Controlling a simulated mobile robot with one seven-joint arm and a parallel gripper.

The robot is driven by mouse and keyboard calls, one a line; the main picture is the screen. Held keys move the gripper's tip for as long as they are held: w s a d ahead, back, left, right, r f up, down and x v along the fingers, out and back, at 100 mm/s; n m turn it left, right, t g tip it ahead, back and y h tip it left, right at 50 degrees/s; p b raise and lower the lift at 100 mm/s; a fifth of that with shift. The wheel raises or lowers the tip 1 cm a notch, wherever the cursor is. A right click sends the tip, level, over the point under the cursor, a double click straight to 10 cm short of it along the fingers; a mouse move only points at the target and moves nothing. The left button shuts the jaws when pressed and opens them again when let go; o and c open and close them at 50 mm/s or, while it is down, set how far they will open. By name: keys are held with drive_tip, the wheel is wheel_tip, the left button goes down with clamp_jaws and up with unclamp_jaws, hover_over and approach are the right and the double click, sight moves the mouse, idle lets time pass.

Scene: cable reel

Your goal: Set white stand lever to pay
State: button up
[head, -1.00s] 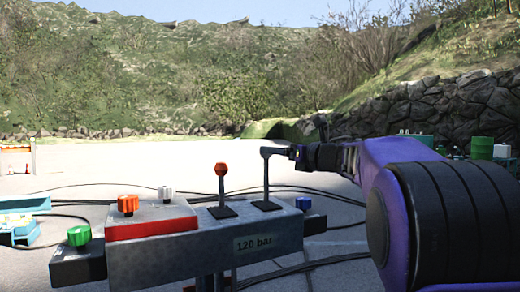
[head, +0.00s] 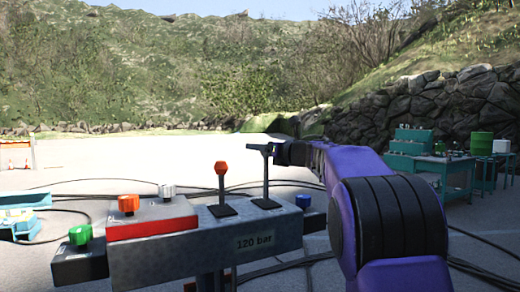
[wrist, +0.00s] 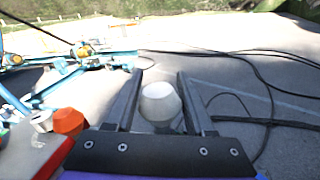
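The control stand (head: 150,255) carries an upright lever with an orange knob (head: 221,168) and, to its right, an upright lever with a dark shaft (head: 266,180). In the head view, my gripper (head: 262,147) comes from the right and covers the top of that right lever. In the wrist view, its white knob (wrist: 159,102) sits between the two fingers of my gripper (wrist: 158,76). The fingers are apart, with a gap on each side of the knob. Any lever position markings cannot be read.
The stand also has orange (head: 128,203), white (head: 166,191), green (head: 80,234) and blue (head: 303,201) knobs. Cables (head: 480,268) lie on the ground. A teal workbench (head: 440,162) stands at the right. Open paved ground lies behind the stand.

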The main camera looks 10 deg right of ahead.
clamp_jaws()
